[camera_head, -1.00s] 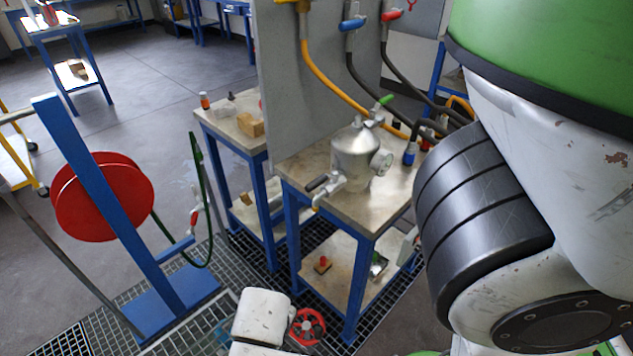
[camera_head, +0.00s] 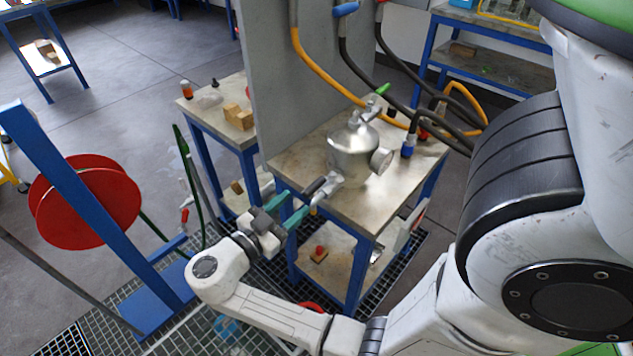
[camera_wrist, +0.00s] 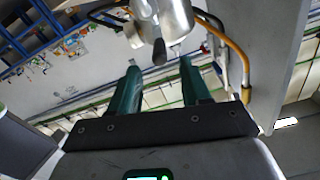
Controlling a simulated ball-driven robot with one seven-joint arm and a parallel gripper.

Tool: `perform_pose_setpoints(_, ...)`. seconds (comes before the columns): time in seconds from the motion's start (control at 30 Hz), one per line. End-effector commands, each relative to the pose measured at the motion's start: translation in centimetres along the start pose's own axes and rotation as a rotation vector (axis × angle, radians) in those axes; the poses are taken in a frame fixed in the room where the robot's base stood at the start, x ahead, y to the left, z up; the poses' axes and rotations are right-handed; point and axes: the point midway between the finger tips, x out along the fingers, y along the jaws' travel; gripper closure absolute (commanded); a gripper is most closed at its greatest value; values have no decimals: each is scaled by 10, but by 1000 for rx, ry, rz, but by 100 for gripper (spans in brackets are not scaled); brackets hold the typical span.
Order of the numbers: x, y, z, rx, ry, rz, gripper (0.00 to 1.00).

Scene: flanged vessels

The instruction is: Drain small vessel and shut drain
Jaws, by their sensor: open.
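The small vessel (camera_head: 352,150) is a silver metal pot standing upright on a blue-framed table. A green handle (camera_head: 383,88) sits on top, and a round flange faces right. Its drain valve (camera_head: 328,188) sticks out low at the front left, with a dark handle (camera_head: 315,186). My gripper (camera_head: 297,205) is open, its two teal fingers pointing at the drain valve from the left. In the wrist view the dark handle tip (camera_wrist: 159,52) shows beyond and between the open fingers (camera_wrist: 157,82). Whether a finger touches the handle, and whether the valve is open, I cannot tell.
A grey panel (camera_head: 285,75) stands behind the table (camera_head: 400,175), with hoses hanging from it. A side table (camera_head: 200,110) holds small blocks and bottles. A red hose reel (camera_head: 95,200) on a blue post is at left. Grating (camera_head: 190,335) covers the floor below.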

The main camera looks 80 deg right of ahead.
Motion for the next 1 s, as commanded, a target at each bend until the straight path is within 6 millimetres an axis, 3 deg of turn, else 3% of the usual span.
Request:
perform_pose_setpoints(0.3, 59, 1, -3, -5, -1, 5, 53)
perform_pose_setpoints(0.5, 82, 0, -1, -3, -2, 1, 53)
perform_pose_setpoints(0.9, 90, 0, 0, -3, -3, 0, 53)
perform_pose_setpoints(1.0, 90, 0, 0, -3, -3, 0, 60)
